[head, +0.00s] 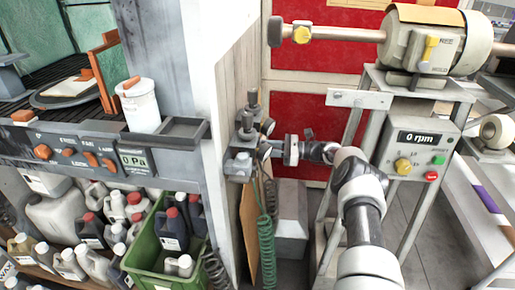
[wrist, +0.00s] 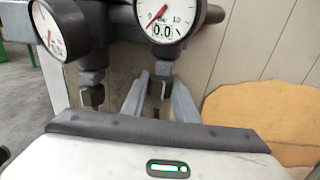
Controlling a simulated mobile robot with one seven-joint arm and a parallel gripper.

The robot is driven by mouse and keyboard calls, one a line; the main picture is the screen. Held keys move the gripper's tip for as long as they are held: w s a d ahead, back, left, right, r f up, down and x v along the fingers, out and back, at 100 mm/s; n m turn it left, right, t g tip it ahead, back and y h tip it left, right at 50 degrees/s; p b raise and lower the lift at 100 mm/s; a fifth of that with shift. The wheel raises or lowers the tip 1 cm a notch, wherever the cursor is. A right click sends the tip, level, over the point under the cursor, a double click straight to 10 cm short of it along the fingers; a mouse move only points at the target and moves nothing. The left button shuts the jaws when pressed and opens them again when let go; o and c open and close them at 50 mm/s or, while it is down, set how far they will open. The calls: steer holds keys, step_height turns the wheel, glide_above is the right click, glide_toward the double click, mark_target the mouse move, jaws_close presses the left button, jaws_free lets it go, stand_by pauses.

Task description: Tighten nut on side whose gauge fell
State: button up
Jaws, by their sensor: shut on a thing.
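Two round gauges sit on grey fittings. In the wrist view the right gauge (wrist: 172,20) reads 0.0, its red needle at the low end. The left gauge (wrist: 58,30) is turned sideways; its red needle shows but its value is unclear. A nut (wrist: 158,86) is below the right gauge, and another nut (wrist: 92,96) hangs below the left one. My gripper (wrist: 157,92) has a finger on each side of the right nut and is shut on it. In the head view my gripper (head: 277,151) reaches left to the wall-mounted valve block (head: 240,163), where details are small.
Green coiled hose (head: 267,225) hangs below the valve block. A brown board (wrist: 265,110) leans right of the nut. A stand with a motor (head: 430,40) and an rpm box (head: 418,148) is close right of my arm. Bottles and a green crate (head: 160,278) are left.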

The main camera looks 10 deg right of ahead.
steer(key=o, duration=1.1)
steer(key=shift+c, duration=0.2)
steer(key=shift+m+t, duration=0.4)
steer(key=shift+t, duration=0.2)
